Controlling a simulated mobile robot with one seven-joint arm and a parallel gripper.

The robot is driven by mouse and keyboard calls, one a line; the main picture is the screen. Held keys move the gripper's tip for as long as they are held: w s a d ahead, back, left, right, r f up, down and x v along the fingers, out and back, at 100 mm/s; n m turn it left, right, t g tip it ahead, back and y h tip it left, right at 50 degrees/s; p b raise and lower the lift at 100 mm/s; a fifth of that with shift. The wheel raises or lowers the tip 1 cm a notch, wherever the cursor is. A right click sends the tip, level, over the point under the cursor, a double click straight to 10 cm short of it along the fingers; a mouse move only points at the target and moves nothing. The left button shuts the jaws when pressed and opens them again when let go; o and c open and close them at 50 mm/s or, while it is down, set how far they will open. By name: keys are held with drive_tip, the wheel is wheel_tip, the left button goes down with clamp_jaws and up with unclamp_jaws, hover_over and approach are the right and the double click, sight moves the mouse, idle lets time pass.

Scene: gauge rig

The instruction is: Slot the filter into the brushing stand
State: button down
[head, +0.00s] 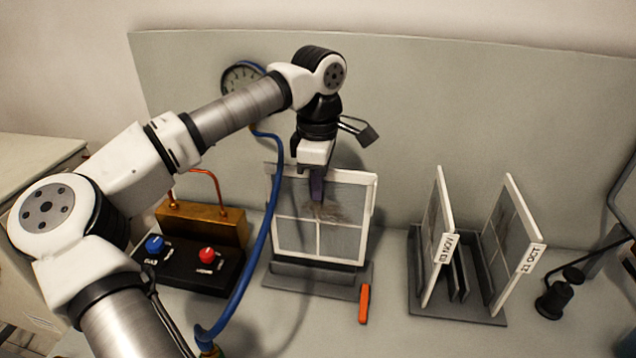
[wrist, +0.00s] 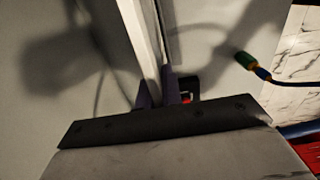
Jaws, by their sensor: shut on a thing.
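The filter (head: 290,237) is a white-framed square panel with grey mesh, a cross bar and a brown smudge near its middle. It stands upright over the grey brushing stand (head: 315,284), its lower edge at the stand's front wall. I cannot tell whether that edge sits down in the slot. My gripper (head: 317,198) points down and is shut on the filter near the middle of its top edge. In the wrist view, the filter's narrow white edge (wrist: 143,40) runs up from between the fingers (wrist: 160,96).
A grey rack (head: 470,310) on the right holds two more filters, tagged "03 NOV" (head: 440,240) and "21 OCT" (head: 512,245). An orange-handled tool (head: 364,304) lies beside the stand. A blue hose (head: 265,235) hangs left of the filter, near a knobbed black box (head: 190,268).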

drive_tip(key=shift+f+b, duration=1.55)
drive_tip(key=shift+f, duration=0.55)
drive_tip(key=c, duration=1.5)
unclamp_jaws()
drive_tip(key=shift+r, duration=0.15)
wheel_tip(320, 180, up, 14)
drive_tip(key=shift+f+b, duration=0.15)
drive_tip(key=shift+b, duration=0.6)
